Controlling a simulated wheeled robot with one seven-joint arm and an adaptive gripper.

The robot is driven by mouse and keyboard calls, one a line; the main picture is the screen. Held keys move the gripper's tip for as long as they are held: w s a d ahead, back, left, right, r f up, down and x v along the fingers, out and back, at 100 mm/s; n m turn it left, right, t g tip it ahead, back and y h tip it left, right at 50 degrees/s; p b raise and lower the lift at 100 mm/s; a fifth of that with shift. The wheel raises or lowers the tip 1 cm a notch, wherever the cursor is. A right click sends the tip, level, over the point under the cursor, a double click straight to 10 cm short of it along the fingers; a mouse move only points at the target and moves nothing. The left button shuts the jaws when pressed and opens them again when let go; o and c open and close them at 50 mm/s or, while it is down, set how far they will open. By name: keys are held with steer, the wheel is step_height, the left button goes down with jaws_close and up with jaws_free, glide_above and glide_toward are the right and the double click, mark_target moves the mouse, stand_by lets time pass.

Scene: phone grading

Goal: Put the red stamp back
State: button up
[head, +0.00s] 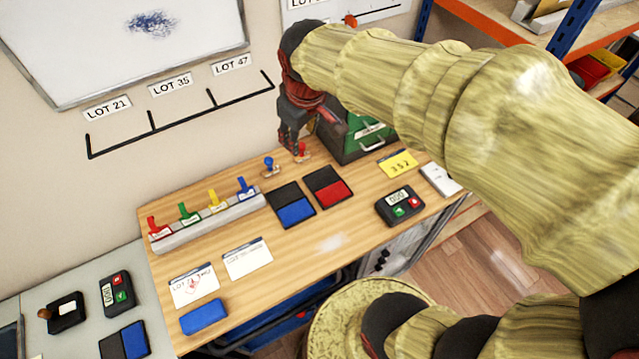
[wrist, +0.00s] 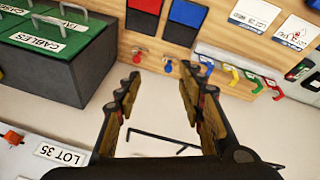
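A small red stamp (head: 302,150) stands near the back edge of the wooden table, just left of the green case. It also shows in the wrist view (wrist: 137,53), ahead of the fingers and toward the left one. A small blue stamp (head: 269,164) stands beside it, also in the wrist view (wrist: 168,65). My gripper (head: 294,140) is above the back edge, close to the small red stamp. In the wrist view its fingers (wrist: 160,78) are apart and empty.
A blue pad (head: 295,211) and a red pad (head: 333,192) lie in front of the small stamps. The green case (head: 365,132) stands close right of my gripper. Two cards (head: 247,258), a blue block (head: 204,316) and a black device (head: 399,206) lie nearer the front.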

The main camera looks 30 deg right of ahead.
steer(key=s+a+m+t, duration=0.1)
steer(key=s+a, duration=0.1)
steer(key=s, duration=0.5)
steer(key=s+a+r+m, duration=0.1)
steer(key=s+m, duration=0.1)
steer(key=s, duration=0.6)
steer(key=shift+a+m+t+y, duration=0.3)
steer(key=shift+a+t+y, duration=0.1)
steer(key=shift+r, duration=0.1)
